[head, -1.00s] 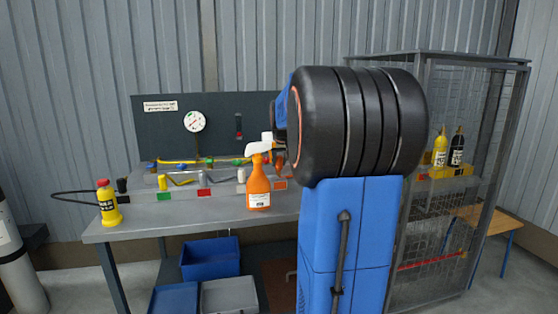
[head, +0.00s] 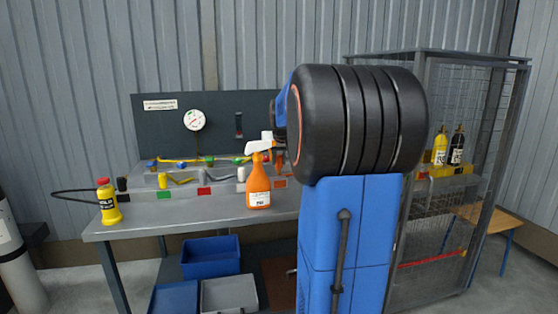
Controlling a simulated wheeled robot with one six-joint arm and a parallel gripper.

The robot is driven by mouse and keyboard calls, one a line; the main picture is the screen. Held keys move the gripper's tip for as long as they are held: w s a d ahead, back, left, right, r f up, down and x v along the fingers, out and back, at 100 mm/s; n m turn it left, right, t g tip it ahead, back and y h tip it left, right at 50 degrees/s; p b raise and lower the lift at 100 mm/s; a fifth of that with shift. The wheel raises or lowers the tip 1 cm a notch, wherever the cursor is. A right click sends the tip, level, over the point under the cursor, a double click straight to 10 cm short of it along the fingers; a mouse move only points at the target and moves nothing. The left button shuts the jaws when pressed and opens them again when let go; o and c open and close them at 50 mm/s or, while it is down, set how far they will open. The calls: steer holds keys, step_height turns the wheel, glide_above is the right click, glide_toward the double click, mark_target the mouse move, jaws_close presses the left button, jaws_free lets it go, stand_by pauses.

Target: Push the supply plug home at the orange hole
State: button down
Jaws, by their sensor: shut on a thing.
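The grey stepped fitting block (head: 222,189) stands on the bench and carries a row of coloured tags. An orange-red tag (head: 280,183) is at its right end, beside my arm. An orange piece (head: 279,160) shows just above that tag, partly covered; I cannot tell whether it is a plug or a fitting. The orange hole itself cannot be made out. My arm's large black joint and blue link cover the area to the right. My gripper is hidden behind them, and no plug can be seen in it.
An orange spray bottle (head: 258,186) stands at the bench's front, close left of my arm. A yellow bottle (head: 109,204) stands at the left end by a black hose loop (head: 66,192). A mesh cage (head: 440,225) is at right. Blue bins (head: 210,257) sit below.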

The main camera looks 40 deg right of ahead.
mark_target(279, 166)
steer(key=shift+f, duration=1.95)
stand_by(1.1)
steer(key=c, duration=1.5)
jaws_free()
steer(key=shift+o, duration=0.2)
steer(key=v, duration=1.7)
steer(key=shift+s+a+r, duration=0.1)
steer(key=shift+s+r, duration=0.05)
